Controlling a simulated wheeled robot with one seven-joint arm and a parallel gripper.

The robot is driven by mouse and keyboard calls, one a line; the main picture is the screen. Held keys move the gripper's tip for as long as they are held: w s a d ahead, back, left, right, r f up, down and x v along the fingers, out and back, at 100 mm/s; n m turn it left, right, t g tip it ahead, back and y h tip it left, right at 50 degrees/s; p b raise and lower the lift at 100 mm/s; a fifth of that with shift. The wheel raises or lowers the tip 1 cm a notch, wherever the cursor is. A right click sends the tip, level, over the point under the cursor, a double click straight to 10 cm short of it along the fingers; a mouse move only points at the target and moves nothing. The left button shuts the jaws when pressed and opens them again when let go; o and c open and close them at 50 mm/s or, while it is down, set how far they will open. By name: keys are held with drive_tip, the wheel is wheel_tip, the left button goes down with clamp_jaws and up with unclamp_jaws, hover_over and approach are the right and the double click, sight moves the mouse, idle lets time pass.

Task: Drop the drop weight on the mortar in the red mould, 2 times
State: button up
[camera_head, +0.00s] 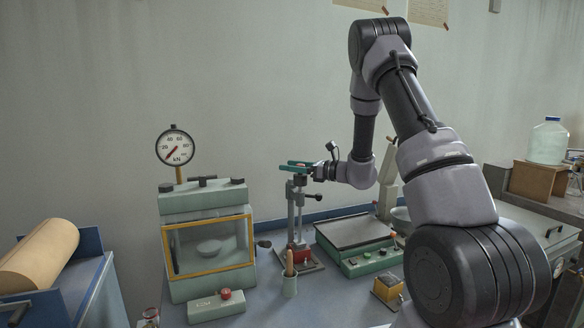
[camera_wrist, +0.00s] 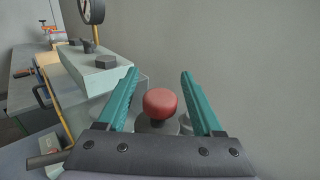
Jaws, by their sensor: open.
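My gripper (camera_head: 297,165) is open at the top of the drop stand (camera_head: 292,215), its two green fingers level and pointing left. In the wrist view, my gripper (camera_wrist: 158,73) has a red knob (camera_wrist: 160,102) between its fingers, with a gap on each side. The knob tops a grey round body, which appears to be the drop weight (camera_head: 300,181) at the top of the stand. The red mould (camera_head: 302,256) sits on the stand's base below. The mortar inside it cannot be made out.
A green press with a yellow-framed window (camera_head: 250,240) and a dial gauge (camera_head: 175,145) stands left of the stand. A green balance (camera_head: 355,232) is close on the right. A small pot with a wooden-handled tool (camera_head: 289,285) stands in front.

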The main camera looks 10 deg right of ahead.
drive_tip(key=shift+c, duration=0.3)
clamp_jaws()
drive_tip(key=shift+r, duration=0.15)
idle(1.0)
